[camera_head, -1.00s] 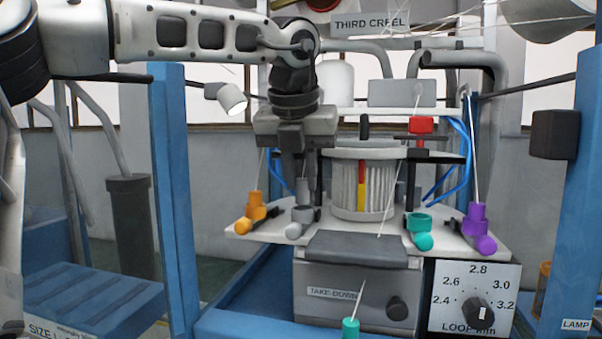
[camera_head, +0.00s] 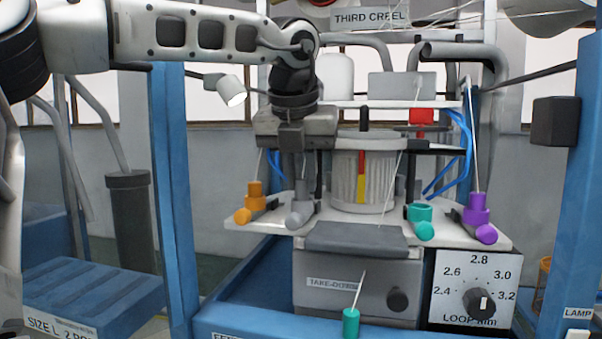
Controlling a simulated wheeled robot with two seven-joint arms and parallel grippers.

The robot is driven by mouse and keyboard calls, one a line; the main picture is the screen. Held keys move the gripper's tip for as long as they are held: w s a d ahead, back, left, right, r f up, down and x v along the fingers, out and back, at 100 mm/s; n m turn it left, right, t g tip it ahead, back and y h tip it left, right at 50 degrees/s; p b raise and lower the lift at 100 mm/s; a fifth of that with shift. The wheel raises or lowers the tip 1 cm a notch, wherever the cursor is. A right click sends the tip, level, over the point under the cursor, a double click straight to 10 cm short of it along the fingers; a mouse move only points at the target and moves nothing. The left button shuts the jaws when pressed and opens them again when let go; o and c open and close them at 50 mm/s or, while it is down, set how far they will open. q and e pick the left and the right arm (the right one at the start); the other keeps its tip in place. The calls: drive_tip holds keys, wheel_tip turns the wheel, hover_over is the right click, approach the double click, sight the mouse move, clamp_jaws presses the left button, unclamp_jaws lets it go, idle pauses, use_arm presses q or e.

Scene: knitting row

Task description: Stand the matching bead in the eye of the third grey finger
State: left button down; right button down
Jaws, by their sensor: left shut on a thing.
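My left gripper (camera_head: 300,180) points down over the left part of the white plate (camera_head: 262,223), shut on a small grey piece (camera_head: 300,190) partly hidden by its fingers. A grey finger-like piece (camera_head: 297,217) is right under it; I cannot tell whether the two touch or are one. Other upright coloured pieces stand along the plate: orange (camera_head: 254,200) at left, teal (camera_head: 421,222) right of the middle, purple (camera_head: 478,214) at right. A red piece (camera_head: 422,117) is higher at the back. A teal bead-like piece (camera_head: 351,323) with a thin white line stands in front. No eye shows clearly. My right gripper is out of view.
A ribbed drum (camera_head: 343,180) with a red and yellow stripe stands close right of my left gripper. Below are the take-down box (camera_head: 340,290) and a loop dial (camera_head: 478,303). Blue posts (camera_head: 178,200) flank the machine. A lamp (camera_head: 231,91) hangs left of my wrist.

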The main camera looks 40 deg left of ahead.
use_arm(q)
drive_tip(key=shift+f, duration=0.3)
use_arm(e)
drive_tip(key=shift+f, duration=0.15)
use_arm(q)
drive_tip(key=c, duration=1.2)
unclamp_jaws()
drive_tip(key=shift+c, duration=0.2)
drive_tip(key=shift+s+d+r, duration=0.1)
drive_tip(key=shift+s+r, duration=0.05)
drive_tip(key=shift+r, duration=0.35)
drive_tip(key=p+v, duration=0.2)
drive_tip(key=v, duration=1.3)
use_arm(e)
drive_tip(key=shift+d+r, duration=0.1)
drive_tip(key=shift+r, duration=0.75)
use_arm(q)
drive_tip(key=shift+f, duration=0.1)
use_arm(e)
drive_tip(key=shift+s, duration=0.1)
